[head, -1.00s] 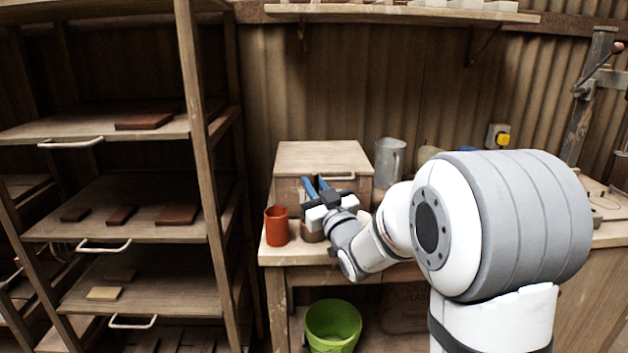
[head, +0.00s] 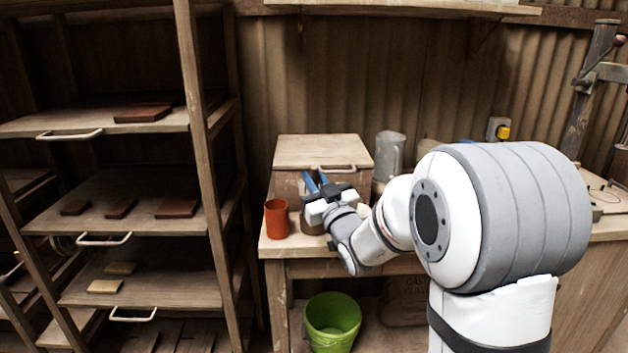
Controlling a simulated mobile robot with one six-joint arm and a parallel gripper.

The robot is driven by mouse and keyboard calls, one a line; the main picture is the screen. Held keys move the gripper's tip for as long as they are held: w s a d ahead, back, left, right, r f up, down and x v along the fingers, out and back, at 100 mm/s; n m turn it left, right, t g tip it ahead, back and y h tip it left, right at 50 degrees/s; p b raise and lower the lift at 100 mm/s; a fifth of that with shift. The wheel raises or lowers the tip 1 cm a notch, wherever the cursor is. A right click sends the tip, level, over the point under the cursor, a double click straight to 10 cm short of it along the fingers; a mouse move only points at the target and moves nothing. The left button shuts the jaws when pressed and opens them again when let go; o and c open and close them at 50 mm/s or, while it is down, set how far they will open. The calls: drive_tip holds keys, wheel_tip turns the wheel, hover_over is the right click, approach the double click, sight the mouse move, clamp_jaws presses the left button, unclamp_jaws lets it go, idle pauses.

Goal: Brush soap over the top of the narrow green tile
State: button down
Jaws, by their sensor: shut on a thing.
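My gripper (head: 316,184), with two blue fingers, is over the left part of the workbench, in front of the wooden box. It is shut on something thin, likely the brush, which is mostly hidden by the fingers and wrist. A brown pot (head: 312,224) stands on the bench just below my gripper, partly covered by it. I cannot make out a narrow green tile. Several reddish-brown tiles, such as one on the middle shelf (head: 177,208), and paler tiles (head: 104,286) lie on the rack.
An orange-red cup (head: 277,219) stands left of the pot near the bench edge. A wooden box (head: 322,151) and a grey jug (head: 389,156) stand behind. A green bucket (head: 332,321) is under the bench. The wooden rack's post (head: 200,165) rises at left.

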drive_tip(key=shift+f+b, duration=0.45)
drive_tip(key=shift+b, duration=0.1)
idle(0.8)
drive_tip(key=shift+r+p, duration=1.15)
drive_tip(key=shift+r, duration=2.4)
